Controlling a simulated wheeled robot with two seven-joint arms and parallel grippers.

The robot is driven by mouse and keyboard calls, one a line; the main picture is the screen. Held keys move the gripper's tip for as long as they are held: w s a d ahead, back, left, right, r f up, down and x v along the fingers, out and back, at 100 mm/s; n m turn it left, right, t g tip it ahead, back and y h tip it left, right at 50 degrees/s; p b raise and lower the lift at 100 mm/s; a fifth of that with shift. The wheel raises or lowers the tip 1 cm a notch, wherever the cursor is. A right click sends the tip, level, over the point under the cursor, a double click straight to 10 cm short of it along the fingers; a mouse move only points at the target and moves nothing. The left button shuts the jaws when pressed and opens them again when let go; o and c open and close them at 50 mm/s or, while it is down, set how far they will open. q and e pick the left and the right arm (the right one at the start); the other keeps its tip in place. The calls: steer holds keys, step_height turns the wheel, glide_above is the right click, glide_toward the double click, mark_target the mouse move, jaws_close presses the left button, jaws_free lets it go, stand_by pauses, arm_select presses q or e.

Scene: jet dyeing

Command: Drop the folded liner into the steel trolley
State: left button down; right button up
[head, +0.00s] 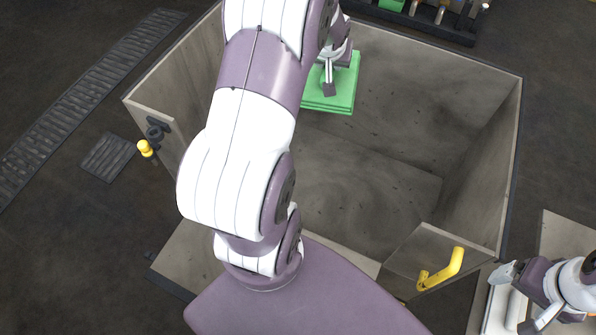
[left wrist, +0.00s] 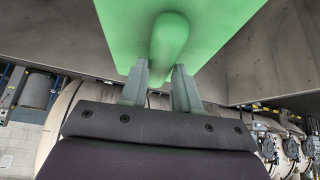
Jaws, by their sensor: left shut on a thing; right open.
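The green folded liner (head: 343,88) hangs over the inside of the steel trolley (head: 443,59), near its far wall in the head view. My left gripper (head: 328,84) is shut on the liner. In the left wrist view, the two fingers (left wrist: 160,85) close on a rounded green ridge of the liner (left wrist: 210,22). My left arm hides part of the trolley's left side. The trolley's floor looks empty where it shows. My right gripper (head: 507,298) is open at the lower right, outside the trolley.
A yellow handle (head: 441,270) stands on the trolley's near right corner. A yellow knob (head: 145,148) sits outside its left wall. A dark rack with a green item (head: 392,5) is beyond the far wall. A floor grate (head: 75,108) runs along the left.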

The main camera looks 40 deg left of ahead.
arm_select(q)
step_height(320, 180, down, 3)
steer(key=shift+w+a+r+b, duration=0.1)
steer(key=shift+w+b, duration=0.05)
steer(key=shift+b, duration=0.4)
steer(key=shift+r, duration=0.15)
steer(key=c, duration=0.7)
jaws_free()
steer(key=shift+c, duration=0.2)
arm_select(e)
step_height(320, 180, down, 2)
arm_select(q)
steer(key=p+v, duration=0.1)
steer(key=v, duration=1.1)
steer(key=shift+s+r, duration=0.2)
steer(key=shift+r, duration=0.05)
arm_select(e)
steer(key=shift+r, duration=0.55)
